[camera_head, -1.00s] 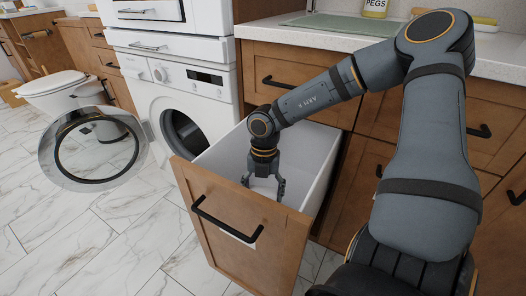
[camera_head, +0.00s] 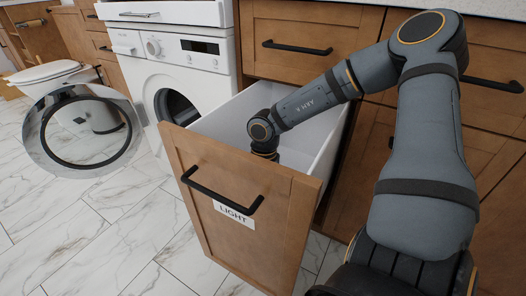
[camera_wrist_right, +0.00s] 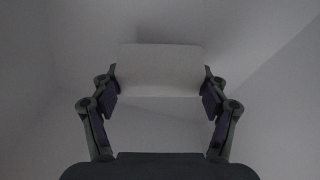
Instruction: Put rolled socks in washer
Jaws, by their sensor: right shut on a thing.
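The white washer (camera_head: 188,62) stands left of the pulled-out drawer, its round opening (camera_head: 176,106) facing out. Its round door (camera_head: 84,133) is swung wide open to the left. My right arm reaches down into the deep white drawer, and its front panel hides the gripper in the head view. In the right wrist view, my right gripper (camera_wrist_right: 160,98) is shut on a pale grey, roll-like thing (camera_wrist_right: 160,70), by its look the rolled socks. It spans between the two fingers, low inside the dim drawer. My left gripper is not in view.
The wooden drawer front (camera_head: 235,220) has a black handle and a label reading LIGHT. The drawer walls stand close around my right wrist. A toilet (camera_head: 55,80) is at far left. The marble floor (camera_head: 100,230) before the washer is clear.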

